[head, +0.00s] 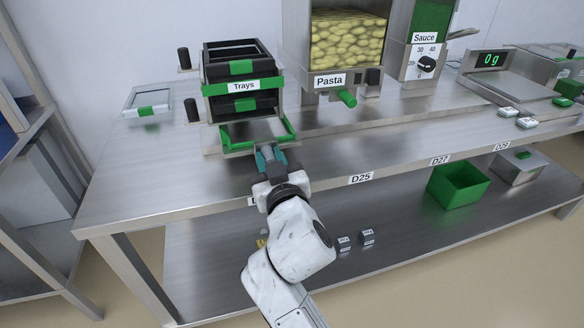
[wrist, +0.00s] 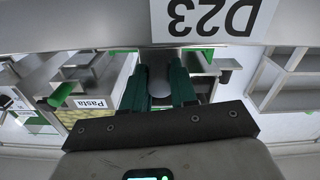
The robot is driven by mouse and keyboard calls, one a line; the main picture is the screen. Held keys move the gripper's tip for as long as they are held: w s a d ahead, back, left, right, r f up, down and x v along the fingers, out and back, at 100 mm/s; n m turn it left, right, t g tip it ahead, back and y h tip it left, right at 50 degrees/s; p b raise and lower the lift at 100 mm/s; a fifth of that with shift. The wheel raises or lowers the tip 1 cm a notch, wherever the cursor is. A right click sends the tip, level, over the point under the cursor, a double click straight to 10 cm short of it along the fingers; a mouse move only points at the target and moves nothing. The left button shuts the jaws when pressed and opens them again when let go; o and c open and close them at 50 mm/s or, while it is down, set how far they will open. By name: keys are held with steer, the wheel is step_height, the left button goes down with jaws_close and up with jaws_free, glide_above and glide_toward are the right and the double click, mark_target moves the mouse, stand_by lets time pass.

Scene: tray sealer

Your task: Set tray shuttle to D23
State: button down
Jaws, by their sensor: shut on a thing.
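The tray shuttle (head: 238,147), a low tray carrier with a green front edge, sits on the steel bench below the black tray stack marked Trays (head: 242,86). My gripper (head: 268,154) is at the shuttle's front right, its teal fingers shut on it; the arm hides the exact grip. In the wrist view the two green fingers (wrist: 161,75) close around a grey part between them. The D23 label (wrist: 208,18) on the bench's front edge appears upside down at the top of the wrist view. In the head view my arm mostly covers it.
The Pasta dispenser (head: 347,45) and Sauce dispenser (head: 428,45) stand to the right of the tray stack. A display reading 0 g (head: 491,60) is farther right. The D25 label (head: 361,179) is right of my arm. A green bin (head: 458,186) stands on the lower shelf.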

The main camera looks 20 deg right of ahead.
steer(key=shift+a+b, duration=0.6)
steer(key=shift+a, duration=1.05)
steer(key=c, duration=0.9)
jaws_free()
steer(key=shift+a, duration=0.15)
steer(key=shift+s, duration=0.25)
steer(key=s+p, duration=0.1)
steer(key=s, duration=0.9)
steer(key=shift+s, duration=0.1)
